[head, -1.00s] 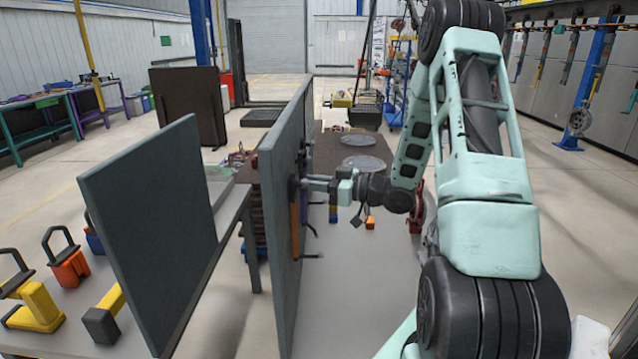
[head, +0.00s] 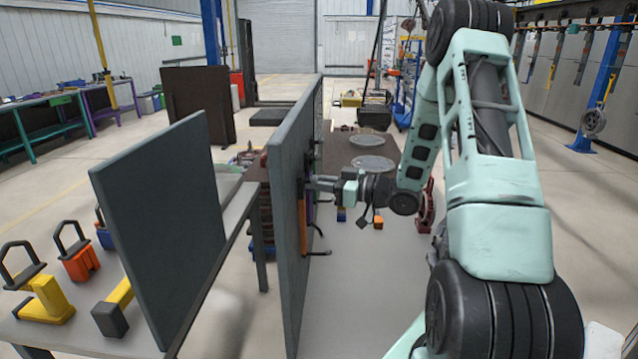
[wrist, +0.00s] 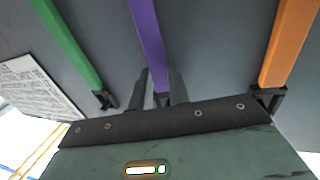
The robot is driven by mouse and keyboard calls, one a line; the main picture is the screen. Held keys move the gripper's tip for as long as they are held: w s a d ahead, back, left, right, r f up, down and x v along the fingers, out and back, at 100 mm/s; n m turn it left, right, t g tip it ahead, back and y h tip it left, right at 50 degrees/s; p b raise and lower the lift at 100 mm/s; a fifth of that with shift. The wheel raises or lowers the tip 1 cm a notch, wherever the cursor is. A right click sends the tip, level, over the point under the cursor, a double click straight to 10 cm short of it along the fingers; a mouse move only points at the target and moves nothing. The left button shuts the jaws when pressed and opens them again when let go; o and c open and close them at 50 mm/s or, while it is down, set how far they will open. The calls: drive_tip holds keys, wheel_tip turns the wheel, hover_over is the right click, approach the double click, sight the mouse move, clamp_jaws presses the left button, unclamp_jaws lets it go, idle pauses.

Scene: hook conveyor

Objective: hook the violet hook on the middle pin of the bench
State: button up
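The violet hook (wrist: 147,35) runs down the middle of the wrist view, in front of a dark grey panel. My gripper (wrist: 161,87) has one dark finger on each side of the violet bar near its lower end. Whether the fingers press on it is unclear. The green hook (wrist: 70,45) is on the left and the orange hook (wrist: 287,40) on the right, each with a dark end piece. In the head view my gripper (head: 312,184) is at the right face of the upright panel (head: 290,230). The pins and the upper hook ends cannot be made out.
A second upright dark panel (head: 165,225) stands to the left. Yellow (head: 45,300) and orange (head: 82,264) handled blocks lie on the left table. Behind are a brown table (head: 340,152) with round grey plates and a small orange block (head: 378,222).

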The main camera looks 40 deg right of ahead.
drive_tip(key=o, duration=0.4)
drive_tip(key=shift+a+f, duration=0.15)
drive_tip(key=shift+o, duration=0.2)
drive_tip(key=shift+a, duration=0.15)
drive_tip(key=b+v, duration=0.4)
drive_tip(key=v, duration=1.3)
drive_tip(key=shift+s+d, duration=0.2)
drive_tip(key=shift+d, duration=0.25)
